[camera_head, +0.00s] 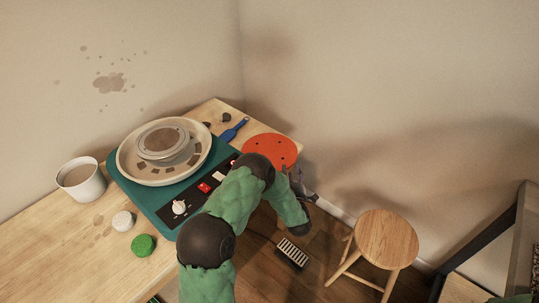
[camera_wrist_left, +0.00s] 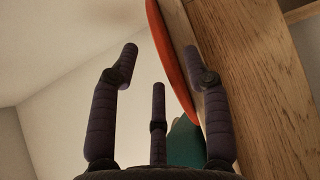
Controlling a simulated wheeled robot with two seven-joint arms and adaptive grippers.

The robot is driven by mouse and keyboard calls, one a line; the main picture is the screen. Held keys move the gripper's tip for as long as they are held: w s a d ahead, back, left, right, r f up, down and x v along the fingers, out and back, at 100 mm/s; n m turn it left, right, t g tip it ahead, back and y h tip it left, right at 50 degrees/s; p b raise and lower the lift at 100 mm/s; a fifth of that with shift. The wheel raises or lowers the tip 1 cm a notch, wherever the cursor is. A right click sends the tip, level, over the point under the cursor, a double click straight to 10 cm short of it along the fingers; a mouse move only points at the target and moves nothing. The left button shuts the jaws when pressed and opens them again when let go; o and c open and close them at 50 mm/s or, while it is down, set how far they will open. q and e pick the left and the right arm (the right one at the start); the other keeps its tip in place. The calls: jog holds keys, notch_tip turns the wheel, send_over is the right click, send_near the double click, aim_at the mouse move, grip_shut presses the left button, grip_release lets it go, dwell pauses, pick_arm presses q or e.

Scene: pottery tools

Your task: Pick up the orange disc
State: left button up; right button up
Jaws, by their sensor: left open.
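The orange disc (camera_head: 270,149) lies flat at the table's far right corner in the head view, with small dark holes in it. In the left wrist view its rim (camera_wrist_left: 172,60) shows edge-on along the table edge. My left gripper (camera_head: 300,184) is beside the disc, just off the table's right edge, and partly hidden by my arm. In the wrist view its fingers (camera_wrist_left: 160,78) are spread with nothing held, and the rim appears between them in the picture. I cannot tell the exact gap. My right gripper is not in view.
The teal pottery wheel (camera_head: 150,205) with its round pan (camera_head: 128,165) stands left of the disc. A blue tool (camera_head: 235,130) lies close behind it. A white cup (camera_head: 82,180), a green lid (camera_head: 143,245) and a stool (camera_head: 386,238) are farther off.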

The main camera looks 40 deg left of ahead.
pick_arm(q)
jog(key=shift+b+x, duration=0.35)
jog(key=shift+x, duration=1.05)
jog(key=shift+c, duration=0.3)
jog(key=shift+w, duration=0.1)
grip_shut()
jog(key=shift+r, duration=0.1)
notch_tip(320, 180, up, 18)
jog(key=p, duration=0.7)
